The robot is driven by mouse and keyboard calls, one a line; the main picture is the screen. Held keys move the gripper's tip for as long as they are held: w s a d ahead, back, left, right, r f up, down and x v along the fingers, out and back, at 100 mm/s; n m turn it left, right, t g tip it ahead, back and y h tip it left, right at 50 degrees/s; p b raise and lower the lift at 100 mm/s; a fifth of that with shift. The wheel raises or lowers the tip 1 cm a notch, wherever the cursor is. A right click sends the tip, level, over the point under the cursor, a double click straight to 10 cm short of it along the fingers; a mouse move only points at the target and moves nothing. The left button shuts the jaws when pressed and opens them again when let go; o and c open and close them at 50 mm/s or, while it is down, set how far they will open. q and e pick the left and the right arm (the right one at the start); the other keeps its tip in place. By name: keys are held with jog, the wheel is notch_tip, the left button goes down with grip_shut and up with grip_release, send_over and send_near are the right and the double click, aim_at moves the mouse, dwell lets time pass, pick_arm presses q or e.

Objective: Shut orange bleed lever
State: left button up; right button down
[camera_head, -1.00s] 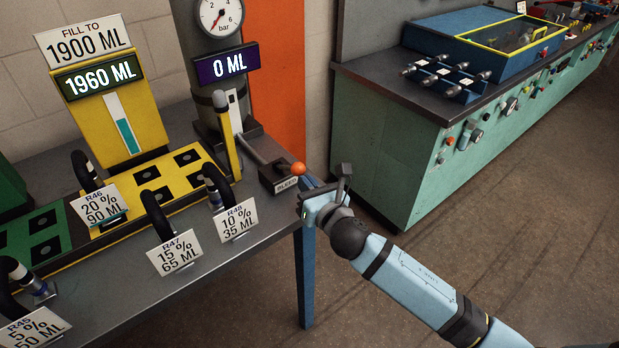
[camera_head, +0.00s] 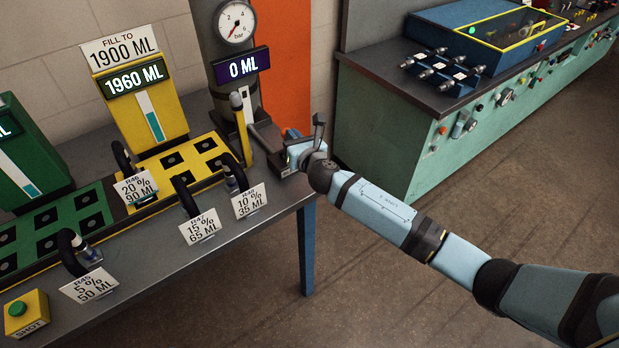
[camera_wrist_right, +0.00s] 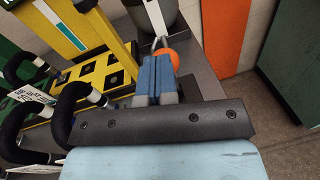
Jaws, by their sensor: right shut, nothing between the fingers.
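The bleed lever's orange ball knob (camera_wrist_right: 166,57) shows in the right wrist view, just beyond the tips of my right gripper (camera_wrist_right: 157,66). A pale metal rod runs from the knob toward the grey column. The two blue fingers are closed together with nothing between them. They look very near the knob; I cannot tell if they touch it. My left gripper is not in view.
The grey column (camera_head: 214,75) carries a gauge (camera_head: 235,22) and a display reading 0 ML (camera_head: 241,66). A yellow unit (camera_head: 143,110) reads 1960 ML under a 1900 ML sign. Hoses with tags stand along the table (camera_head: 150,268). A green cabinet (camera_head: 385,130) is at right.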

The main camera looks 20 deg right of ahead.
jog(key=shift+w+a+r+p, duration=0.2)
jog(key=shift+w+r, duration=0.05)
jog(key=shift+w, duration=0.3)
jog(key=shift+w+a+r+p, duration=0.15)
jog(key=shift+w+a+r, duration=0.1)
jog(key=shift+w, duration=0.3)
jog(key=shift+w+r, duration=0.15)
jog(key=shift+r, duration=0.05)
jog(key=shift+r, duration=0.1)
